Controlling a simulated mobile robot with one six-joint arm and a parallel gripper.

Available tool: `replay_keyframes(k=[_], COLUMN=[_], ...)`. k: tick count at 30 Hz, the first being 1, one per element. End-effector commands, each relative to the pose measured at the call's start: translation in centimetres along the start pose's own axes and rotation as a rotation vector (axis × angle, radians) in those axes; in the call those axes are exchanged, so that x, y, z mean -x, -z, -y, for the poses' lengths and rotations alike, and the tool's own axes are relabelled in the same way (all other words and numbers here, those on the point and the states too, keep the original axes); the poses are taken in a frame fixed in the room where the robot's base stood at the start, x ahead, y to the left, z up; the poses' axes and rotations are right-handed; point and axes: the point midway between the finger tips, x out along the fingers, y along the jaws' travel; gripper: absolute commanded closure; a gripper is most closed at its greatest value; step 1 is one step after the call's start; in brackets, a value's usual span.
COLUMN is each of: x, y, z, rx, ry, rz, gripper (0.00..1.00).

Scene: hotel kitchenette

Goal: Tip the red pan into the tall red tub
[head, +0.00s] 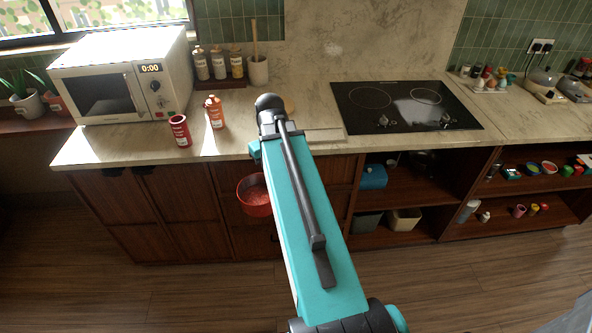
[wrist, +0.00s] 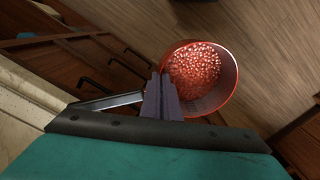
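The red pan (head: 255,198) is in front of the cabinet doors, left of my arm in the head view. In the wrist view the pan (wrist: 203,82) holds many small red pieces, and its silver handle (wrist: 110,102) passes between my fingers. My gripper (wrist: 162,98) is shut on that handle; the pan hangs clear of the counter. In the head view my gripper is mostly hidden behind my arm. The tall red tub (head: 180,131) stands upright on the counter near its front edge, in front of the microwave. The wrist view does not show the tub.
An orange-red bottle (head: 215,112) stands just right of the tub. The white microwave (head: 127,76) is behind them at the left. Several jars (head: 218,64) stand by the wall. A black cooktop (head: 404,107) is to the right. Open shelves (head: 405,190) lie below the counter.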

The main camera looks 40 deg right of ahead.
Motion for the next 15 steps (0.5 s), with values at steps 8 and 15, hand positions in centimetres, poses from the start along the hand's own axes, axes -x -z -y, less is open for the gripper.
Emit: replay_keyframes(k=[8, 15], x=[-3.1, -5.5], y=[1.8, 2.7], z=[6.4, 11.9], rx=[0.096, 0.166], ry=[0.000, 0.000], rz=[0.000, -0.001], gripper=[1.00, 1.00])
